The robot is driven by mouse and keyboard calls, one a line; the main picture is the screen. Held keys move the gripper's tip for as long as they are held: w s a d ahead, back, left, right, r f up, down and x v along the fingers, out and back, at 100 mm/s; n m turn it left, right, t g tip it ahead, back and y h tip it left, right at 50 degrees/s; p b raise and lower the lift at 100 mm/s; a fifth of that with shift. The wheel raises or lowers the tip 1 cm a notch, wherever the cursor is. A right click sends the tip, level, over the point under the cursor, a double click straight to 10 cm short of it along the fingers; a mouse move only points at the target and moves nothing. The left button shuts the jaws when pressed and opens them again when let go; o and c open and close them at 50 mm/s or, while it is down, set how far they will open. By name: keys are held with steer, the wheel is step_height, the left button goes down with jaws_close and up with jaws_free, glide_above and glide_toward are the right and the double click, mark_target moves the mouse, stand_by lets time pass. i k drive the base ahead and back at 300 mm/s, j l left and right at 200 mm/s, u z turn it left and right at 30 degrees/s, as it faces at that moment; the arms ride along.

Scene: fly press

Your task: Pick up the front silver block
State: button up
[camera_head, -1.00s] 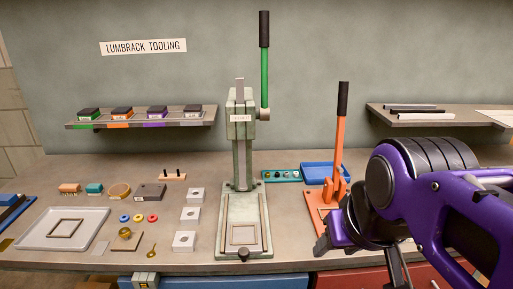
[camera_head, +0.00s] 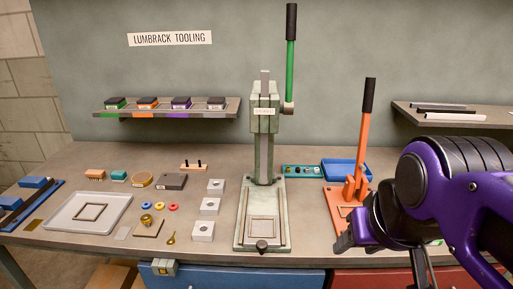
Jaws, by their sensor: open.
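Three silver blocks with a dark spot on top stand in a row on the bench, left of the green press. The front silver block (camera_head: 202,231) is nearest the bench's front edge. The middle silver block (camera_head: 209,206) and the back silver block (camera_head: 216,186) are behind it. My gripper (camera_head: 380,244) is at the right, in front of the orange lever press and well away from the blocks. It is open, and no held object shows. My purple arm hides part of the bench at the right.
The green press (camera_head: 263,180) with its upright lever stands between the blocks and my gripper. The orange lever press (camera_head: 353,195) is beside my gripper. A grey tray (camera_head: 62,222), a brass spoon-like piece (camera_head: 171,238) and small rings lie left of the blocks. The strip before the front block is clear.

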mark_target(197, 235)
steer(key=k+j, duration=0.15)
steer(key=j, duration=0.2)
steer(key=k+j+u, duration=0.15)
steer(key=j, duration=0.15)
steer(key=k+j, duration=0.1)
steer(key=j, duration=0.25)
steer(key=k+j+u, duration=0.1)
steer(key=j, duration=0.2)
